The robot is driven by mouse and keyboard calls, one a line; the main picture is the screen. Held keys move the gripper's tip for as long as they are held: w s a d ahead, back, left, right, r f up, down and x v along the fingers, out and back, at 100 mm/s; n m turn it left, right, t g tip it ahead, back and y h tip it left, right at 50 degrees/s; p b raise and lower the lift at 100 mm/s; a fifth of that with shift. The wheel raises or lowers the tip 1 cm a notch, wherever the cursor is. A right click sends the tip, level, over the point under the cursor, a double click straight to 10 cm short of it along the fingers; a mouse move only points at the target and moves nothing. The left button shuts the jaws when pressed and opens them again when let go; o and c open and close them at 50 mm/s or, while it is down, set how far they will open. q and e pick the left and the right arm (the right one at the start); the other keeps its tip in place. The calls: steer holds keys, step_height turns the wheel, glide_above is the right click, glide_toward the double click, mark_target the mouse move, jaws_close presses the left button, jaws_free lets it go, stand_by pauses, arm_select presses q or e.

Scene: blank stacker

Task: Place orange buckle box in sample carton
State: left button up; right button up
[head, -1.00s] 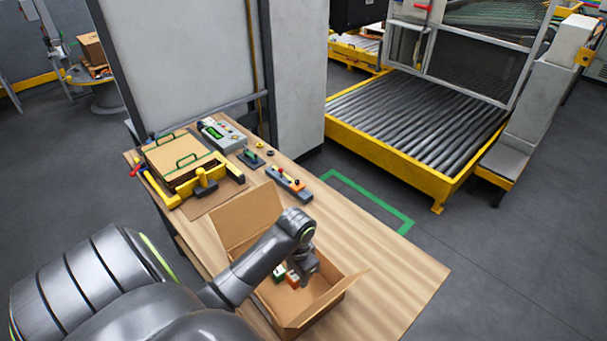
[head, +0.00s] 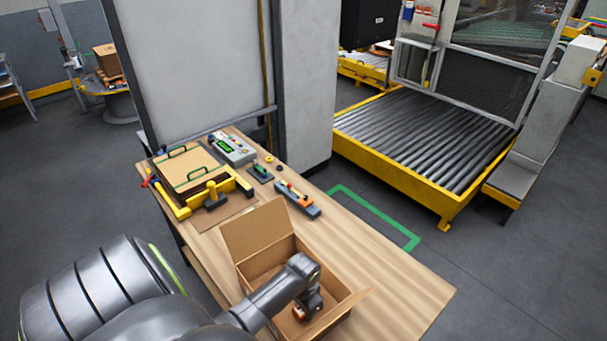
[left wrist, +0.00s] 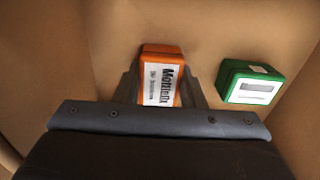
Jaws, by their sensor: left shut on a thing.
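The sample carton (head: 258,231) stands open on the wooden table, its flaps spread. My left gripper (head: 306,309) reaches down inside it. The gripper is shut on the orange buckle box (left wrist: 161,75), which has a white label with dark print. In the left wrist view the box sits between the fingers (left wrist: 164,92), with cardboard behind it. A bit of orange shows at the gripper in the head view. I cannot tell whether the box touches the carton floor. A green box (left wrist: 252,82) lies in the carton, right of the orange one. My right gripper is not in view.
On the table (head: 390,290), behind the carton, are a yellow clamp fixture (head: 183,210) holding brown board, a grey instrument (head: 232,149) and a dark block with small knobs (head: 298,199). The table's right part is clear. A roller conveyor (head: 425,135) stands beyond.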

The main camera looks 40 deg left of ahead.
arm_select(q)
steer(key=shift+w+f, duration=0.1)
steer(key=o, duration=1.1)
steer(key=shift+o, duration=0.2)
step_height(320, 180, up, 12)
steer(key=b, duration=0.2)
